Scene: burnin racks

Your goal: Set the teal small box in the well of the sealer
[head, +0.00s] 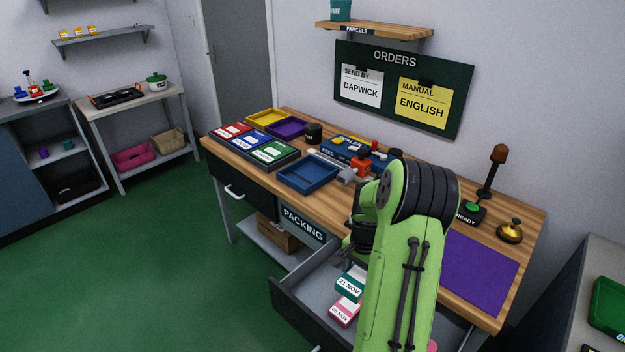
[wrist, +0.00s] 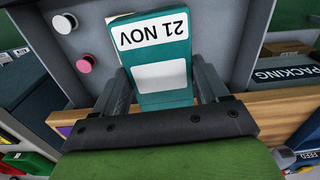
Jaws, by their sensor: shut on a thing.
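The teal small box (head: 352,281), labelled 21 NOV, is at the open drawer in the head view. In the wrist view the teal box (wrist: 160,62) sits between the two dark fingers of my gripper (wrist: 163,88), which is shut on it. In the head view my green arm covers most of the gripper. The blue sealer (head: 345,142) stands at the back of the wooden bench, left of my arm. Its well cannot be made out; my arm and an orange-red part hide some of that area.
The grey drawer (head: 290,291) is pulled out below the bench and holds a pink box (head: 344,312) labelled 06 NOV. A blue tray (head: 308,174) is in front of the sealer. A purple mat (head: 480,267), a bell (head: 510,231) and a READY button (head: 467,213) are on the right.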

